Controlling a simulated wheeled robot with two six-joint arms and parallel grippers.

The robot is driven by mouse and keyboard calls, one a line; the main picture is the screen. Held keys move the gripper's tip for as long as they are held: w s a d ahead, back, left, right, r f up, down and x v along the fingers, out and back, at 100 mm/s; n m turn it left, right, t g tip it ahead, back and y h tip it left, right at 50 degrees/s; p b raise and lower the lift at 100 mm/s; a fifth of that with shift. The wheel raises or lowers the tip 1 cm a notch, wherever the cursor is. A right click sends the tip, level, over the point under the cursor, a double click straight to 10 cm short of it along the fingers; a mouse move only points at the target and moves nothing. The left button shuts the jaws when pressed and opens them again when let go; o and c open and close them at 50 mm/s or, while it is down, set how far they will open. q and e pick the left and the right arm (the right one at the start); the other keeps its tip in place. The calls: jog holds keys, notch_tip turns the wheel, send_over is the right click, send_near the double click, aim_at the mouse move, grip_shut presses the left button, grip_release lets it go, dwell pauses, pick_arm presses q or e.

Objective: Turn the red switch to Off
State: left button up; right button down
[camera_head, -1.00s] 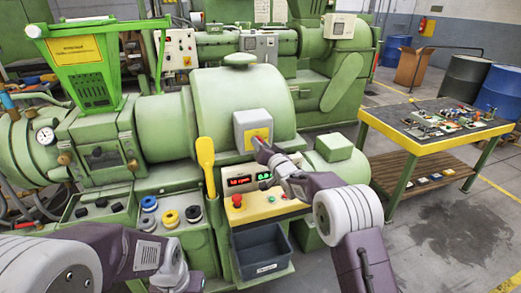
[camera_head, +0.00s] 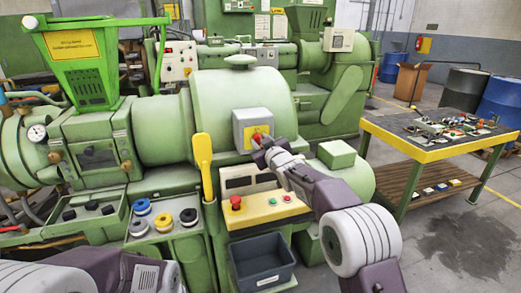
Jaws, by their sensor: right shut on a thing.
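The red switch (camera_head: 257,136) sits on a yellow plate on a grey box (camera_head: 240,118), mounted on the front of the green extruder's rounded housing (camera_head: 215,95). My right gripper (camera_head: 260,143) is shut on the red switch and hides most of it, so its exact angle is hard to tell. Below the box, the display panel (camera_head: 238,182) is dark, with no lit digits. Of my left arm, only links show at the bottom left; its gripper is out of view.
A yellow control panel (camera_head: 262,211) with a red mushroom button (camera_head: 235,202) lies below the displays. A yellow lever (camera_head: 203,160) stands left of the switch box. A dark bin (camera_head: 262,262) sits beneath. A work table (camera_head: 425,155) with small parts stands at the right.

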jog(key=shift+f+n+b, duration=0.1)
jog(key=shift+n+b, duration=1.05)
jog(key=shift+n, duration=0.05)
jog(key=c, duration=1.1)
grip_release()
jog(key=shift+o, duration=0.2)
jog(key=b+v, duration=0.3)
jog(key=v, duration=0.6)
